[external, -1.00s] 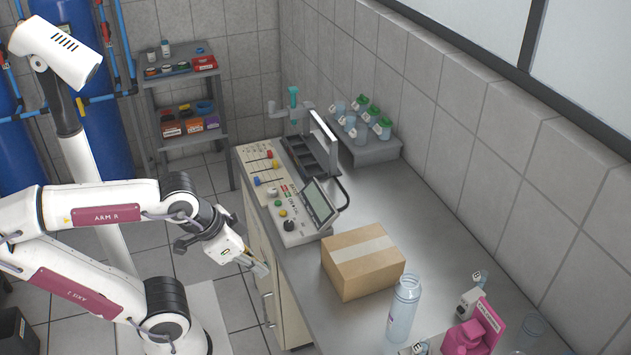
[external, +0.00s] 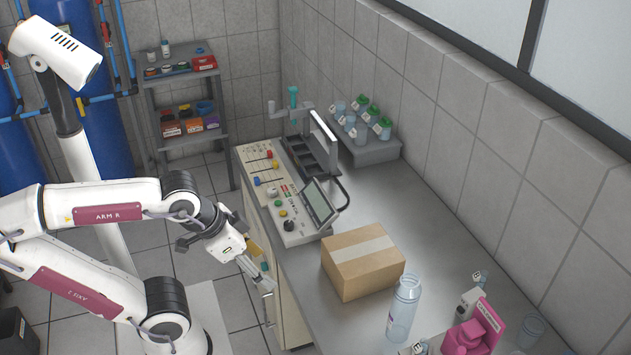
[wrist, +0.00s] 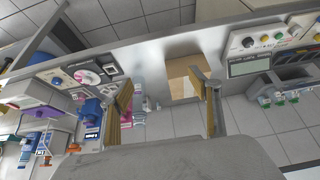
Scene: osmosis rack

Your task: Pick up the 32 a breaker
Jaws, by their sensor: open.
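I cannot make out a 32 A breaker for certain in either view; any rating labels are too small to read. My gripper (external: 262,283) hangs beside the front of the bench cabinet, below the worktop edge, in the external view. In the wrist view my gripper (wrist: 165,104) is open, its two tan-padded fingers wide apart with nothing between them. A control panel (external: 262,172) with coloured switches and buttons lies on the bench, above and beyond the gripper.
A cardboard box (external: 362,262) sits mid-bench, with a clear bottle (external: 404,308) and pink items (external: 470,335) nearer. Green-capped jars (external: 372,113) stand on a raised grey platform. A grey shelf (external: 180,75) holds small coloured things. The right side of the worktop is mostly clear.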

